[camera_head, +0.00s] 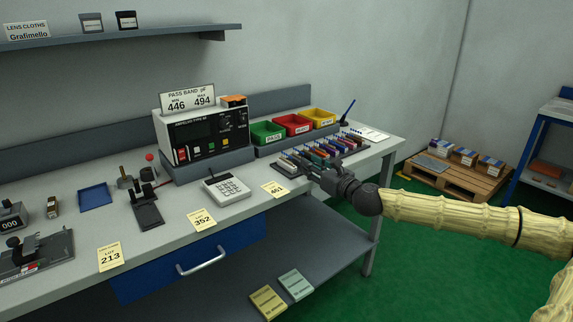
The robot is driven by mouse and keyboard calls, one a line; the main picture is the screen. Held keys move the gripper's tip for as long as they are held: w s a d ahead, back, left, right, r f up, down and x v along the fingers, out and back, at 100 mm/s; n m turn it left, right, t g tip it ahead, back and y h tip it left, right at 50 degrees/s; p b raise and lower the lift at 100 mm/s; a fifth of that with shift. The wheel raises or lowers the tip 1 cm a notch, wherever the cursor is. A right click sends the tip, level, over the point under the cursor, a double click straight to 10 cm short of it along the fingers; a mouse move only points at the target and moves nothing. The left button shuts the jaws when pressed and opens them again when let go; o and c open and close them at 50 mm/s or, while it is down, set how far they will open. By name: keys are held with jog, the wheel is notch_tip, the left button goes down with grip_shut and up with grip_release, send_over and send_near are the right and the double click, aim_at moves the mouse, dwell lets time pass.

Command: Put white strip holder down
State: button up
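My gripper (293,161) is at the right part of the workbench, low over the front left end of a row of coloured pieces (325,148). It is small and dark here, and I cannot tell whether its fingers are apart or closed. I cannot make out a white strip holder for certain, in the gripper or on the bench. My arm comes in from the right and hides part of the bench's front edge.
Green (268,132), red (293,125) and yellow (319,118) bins stand behind the row.

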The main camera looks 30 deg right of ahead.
aim_at(287, 155)
jog(key=w, duration=0.1)
jog(key=w+a, duration=0.2)
jog(key=shift+w+f, duration=0.1)
jog(key=shift+w, duration=0.25)
jog(key=shift+w+b, duration=0.35)
jog(key=shift+w, duration=0.2)
jog(key=shift+w+f, duration=0.15)
jog(key=shift+w, duration=1.8)
jog(key=shift+w+a, duration=0.1)
jog(key=shift+w, duration=1.15)
grip_shut()
